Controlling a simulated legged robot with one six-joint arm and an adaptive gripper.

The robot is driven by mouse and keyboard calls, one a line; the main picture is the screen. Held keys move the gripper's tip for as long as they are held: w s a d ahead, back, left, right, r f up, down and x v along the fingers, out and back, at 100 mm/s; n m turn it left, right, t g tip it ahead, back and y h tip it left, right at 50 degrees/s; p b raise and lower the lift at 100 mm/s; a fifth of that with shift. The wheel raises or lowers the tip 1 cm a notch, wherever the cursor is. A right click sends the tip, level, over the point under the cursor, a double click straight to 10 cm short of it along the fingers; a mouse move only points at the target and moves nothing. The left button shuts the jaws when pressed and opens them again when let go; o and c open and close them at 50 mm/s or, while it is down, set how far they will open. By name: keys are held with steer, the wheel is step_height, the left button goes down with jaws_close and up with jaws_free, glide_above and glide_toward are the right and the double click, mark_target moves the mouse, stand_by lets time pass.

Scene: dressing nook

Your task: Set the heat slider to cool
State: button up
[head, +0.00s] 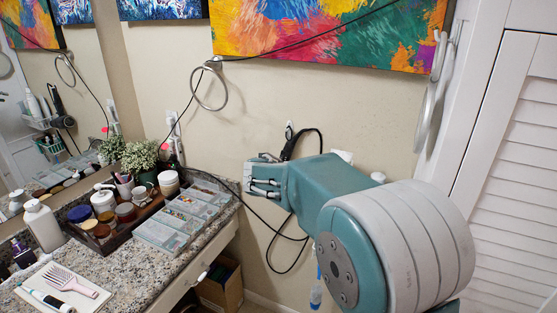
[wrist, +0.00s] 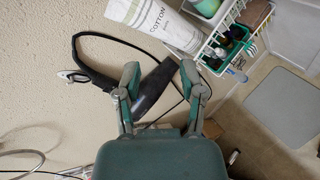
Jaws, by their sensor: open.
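A black hair dryer (wrist: 153,90) shows in the wrist view beside the wall, with a black cord looping above it. My gripper (wrist: 160,74) is open, its two fingers spread on either side of the dryer's body. I cannot tell whether either finger touches it. The heat slider cannot be made out. In the head view my gripper (head: 264,182) is near the wall, right of the counter, and my arm hides most of the dryer. A dark piece with a black cord (head: 291,143) shows above my arm.
The granite counter (head: 188,262) at left holds a tray of jars, boxes, a plant and a hairbrush (head: 68,281). A white wire caddy (wrist: 225,38) and a cotton bag (wrist: 158,20) are near the dryer. A louvered door (head: 513,170) stands at right. Loose black cords hang along the wall.

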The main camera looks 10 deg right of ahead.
steer(key=w+a+f+n+t, duration=0.4)
steer(key=w+a+n, duration=0.1)
steer(key=w, duration=0.3)
steer(key=w+a+f+n+t, duration=0.35)
steer(key=w+a+n, duration=0.2)
steer(key=w, duration=0.25)
steer(key=shift+g, duration=0.25)
steer(key=x, duration=1)
steer(key=shift+w+d+f, duration=0.25)
steer(key=shift+w+f, duration=0.05)
